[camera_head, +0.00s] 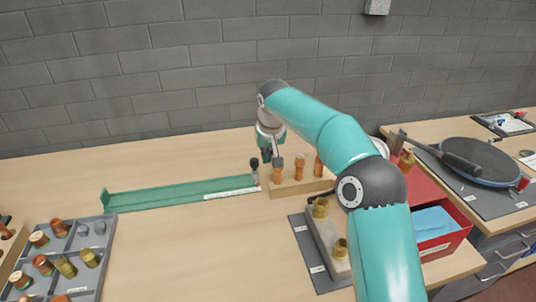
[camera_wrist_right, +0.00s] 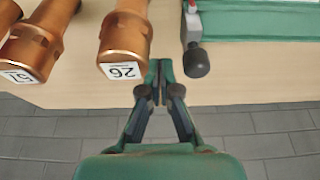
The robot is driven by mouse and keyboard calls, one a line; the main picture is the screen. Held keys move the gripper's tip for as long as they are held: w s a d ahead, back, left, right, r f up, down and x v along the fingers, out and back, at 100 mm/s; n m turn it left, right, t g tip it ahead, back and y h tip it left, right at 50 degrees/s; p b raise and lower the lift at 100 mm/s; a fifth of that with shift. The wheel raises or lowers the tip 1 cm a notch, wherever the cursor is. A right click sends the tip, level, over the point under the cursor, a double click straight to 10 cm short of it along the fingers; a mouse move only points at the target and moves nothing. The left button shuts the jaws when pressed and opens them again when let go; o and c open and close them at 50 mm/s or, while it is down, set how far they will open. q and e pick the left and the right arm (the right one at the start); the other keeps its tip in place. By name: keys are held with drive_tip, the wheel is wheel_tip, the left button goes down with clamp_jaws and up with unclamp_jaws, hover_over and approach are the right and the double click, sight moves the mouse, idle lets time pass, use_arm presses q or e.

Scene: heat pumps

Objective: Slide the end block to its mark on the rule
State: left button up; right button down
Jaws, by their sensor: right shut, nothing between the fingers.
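The green rail (camera_head: 180,194) lies along the bench, with a white rule strip (camera_head: 232,193) at its right end. The end block (camera_head: 255,178), with an upright black knob (camera_head: 254,163), is at the rail's right end. In the right wrist view the end block (camera_wrist_right: 192,25) is grey with a bit of red, and its black knob (camera_wrist_right: 196,62) points towards my gripper. My right gripper (camera_wrist_right: 161,66) is shut and empty, beside the knob and apart from it. In the head view the right gripper (camera_head: 267,156) is just right of the knob. The mark is too small to make out.
Copper fittings (camera_head: 299,167) stand in a wooden block (camera_head: 290,187) right beside the end block. A grey tray of fittings (camera_head: 106,245) is at front left. A red bin (camera_head: 455,232) is at right. The bench middle is clear.

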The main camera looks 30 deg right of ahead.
drive_tip(key=shift+a+f+b, duration=0.1)
drive_tip(key=shift+f+b, duration=0.45)
drive_tip(key=shift+f, duration=0.4)
use_arm(q)
wheel_tip(320, 180, down, 2)
drive_tip(key=shift+f, duration=0.1)
use_arm(e)
drive_tip(key=shift+a, duration=0.1)
